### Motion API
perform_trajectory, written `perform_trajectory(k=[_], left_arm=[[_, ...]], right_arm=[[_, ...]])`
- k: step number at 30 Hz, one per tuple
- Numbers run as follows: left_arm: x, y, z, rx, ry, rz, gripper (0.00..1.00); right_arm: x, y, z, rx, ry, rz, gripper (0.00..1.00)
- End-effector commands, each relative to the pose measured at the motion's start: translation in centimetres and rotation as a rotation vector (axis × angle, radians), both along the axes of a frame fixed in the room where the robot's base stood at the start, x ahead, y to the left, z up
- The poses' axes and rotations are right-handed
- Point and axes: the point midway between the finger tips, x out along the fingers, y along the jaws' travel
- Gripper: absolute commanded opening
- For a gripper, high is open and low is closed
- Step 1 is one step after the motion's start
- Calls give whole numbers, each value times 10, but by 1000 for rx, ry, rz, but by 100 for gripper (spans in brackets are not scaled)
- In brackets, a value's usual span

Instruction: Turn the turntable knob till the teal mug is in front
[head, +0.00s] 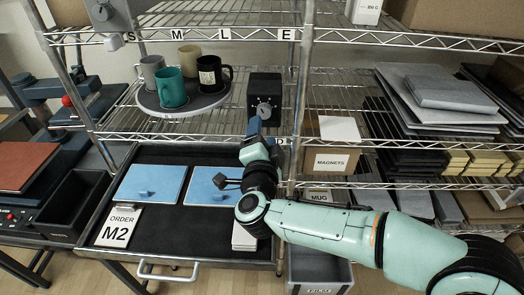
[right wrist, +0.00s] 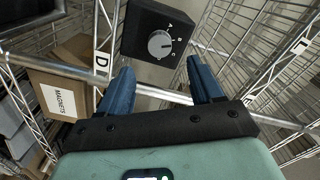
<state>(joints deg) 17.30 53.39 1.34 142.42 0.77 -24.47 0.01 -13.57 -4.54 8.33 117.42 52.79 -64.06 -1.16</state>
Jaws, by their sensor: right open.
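The teal mug (head: 171,88) stands on the near side of the round grey turntable (head: 182,111), slightly left of its middle. The turntable knob (head: 264,110) is on a black box right of the turntable. In the right wrist view the knob (right wrist: 160,44) is a grey dial beside letters A, B and C; its exact setting is hard to tell. My right gripper (right wrist: 160,74) is open and empty, its blue fingers apart below the dial. My left gripper is not in view.
Wire shelf rails and an upright post (head: 300,75) surround the box. A MAGNETS carton (head: 332,158) sits right of my gripper. Below is a black tray with blue panels (head: 150,184) and an ORDER M2 card (head: 118,227). Grey boards (head: 440,93) fill the right shelf.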

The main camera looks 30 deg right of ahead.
Motion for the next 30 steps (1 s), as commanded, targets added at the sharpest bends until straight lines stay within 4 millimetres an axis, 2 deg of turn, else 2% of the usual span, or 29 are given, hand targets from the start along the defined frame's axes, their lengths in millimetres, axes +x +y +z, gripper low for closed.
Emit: perform_trajectory(k=[3, 10, 15, 30], left_arm=[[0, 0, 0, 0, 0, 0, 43], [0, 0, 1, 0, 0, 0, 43], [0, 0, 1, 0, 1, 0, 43], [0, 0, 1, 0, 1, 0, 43]], right_arm=[[-23, 14, 1, 0, -2, 2, 65], [-49, 30, 0, -1, 1, 1, 65], [-54, 33, 0, 0, 0, -1, 65], [-53, 32, 0, 0, 1, 0, 65]])
